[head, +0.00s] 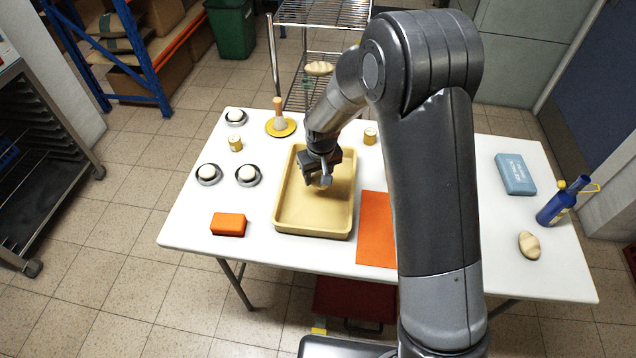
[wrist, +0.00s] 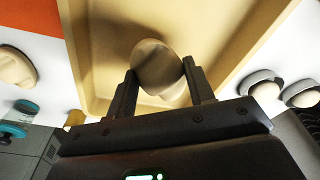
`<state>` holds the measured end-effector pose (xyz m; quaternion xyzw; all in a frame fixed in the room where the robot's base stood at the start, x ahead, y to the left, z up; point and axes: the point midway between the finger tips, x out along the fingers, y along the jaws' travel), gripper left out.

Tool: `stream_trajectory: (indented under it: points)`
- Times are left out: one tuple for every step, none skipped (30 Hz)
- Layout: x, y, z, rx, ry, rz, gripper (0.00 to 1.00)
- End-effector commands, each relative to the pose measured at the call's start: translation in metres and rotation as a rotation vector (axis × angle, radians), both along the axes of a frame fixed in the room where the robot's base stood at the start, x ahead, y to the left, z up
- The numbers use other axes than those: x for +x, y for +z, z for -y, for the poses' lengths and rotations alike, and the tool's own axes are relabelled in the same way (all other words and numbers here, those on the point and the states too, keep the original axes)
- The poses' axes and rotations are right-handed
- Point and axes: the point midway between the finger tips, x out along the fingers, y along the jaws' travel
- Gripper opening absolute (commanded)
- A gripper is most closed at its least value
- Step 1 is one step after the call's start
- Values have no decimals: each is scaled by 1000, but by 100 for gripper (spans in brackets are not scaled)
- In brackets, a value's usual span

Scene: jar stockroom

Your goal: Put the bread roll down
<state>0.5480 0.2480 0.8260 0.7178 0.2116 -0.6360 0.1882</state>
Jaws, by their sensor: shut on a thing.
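My gripper (head: 322,180) is over the shallow tan tray (head: 281,215) in the middle of the white table. In the wrist view, its two fingers (wrist: 160,85) are shut on a rounded, brownish bread roll (wrist: 157,66), with a paler part low on its right. The tray floor shows behind the roll, with a dark shadow beside it. I cannot tell whether the roll touches the tray. In the head view the gripper mostly hides it. Another pale bread roll (head: 529,245) lies at the table's right end.
An orange mat (head: 376,230) lies right of the tray, an orange block (head: 228,224) left of it. Several pale round things sit in grey rings (head: 247,175) on the left. A blue bottle (head: 558,205) and blue pack (head: 515,174) are at the right. A wire rack (head: 322,14) stands behind.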

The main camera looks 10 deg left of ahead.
Motion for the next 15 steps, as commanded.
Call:
stream_trajectory:
  points:
    - [0, -2, -1, 0, 0, 0, 26]
    - [0, -4, -2, -1, 0, -1, 26]
    - [0, -8, -1, -1, 0, -1, 26]
    - [0, -12, -1, -1, 0, -2, 26]
    - [0, -16, -1, -2, 0, -3, 26]
    - [0, -22, -1, -2, 0, -3, 26]
    - [0, -27, -1, -2, 0, -3, 26]
    - [0, -32, -1, -2, 0, -3, 26]
    - [0, -37, -1, -2, 0, -3, 26]
    - [0, -39, -1, -1, 0, -2, 26]
    - [0, -41, -1, -1, 0, -1, 26]
    - [0, -42, -1, 0, 0, 0, 26]
    - [0, -41, -1, 1, 0, 1, 26]
    - [0, -41, -1, 1, 0, 1, 26]
    - [0, -41, -1, 1, 0, 1, 26]
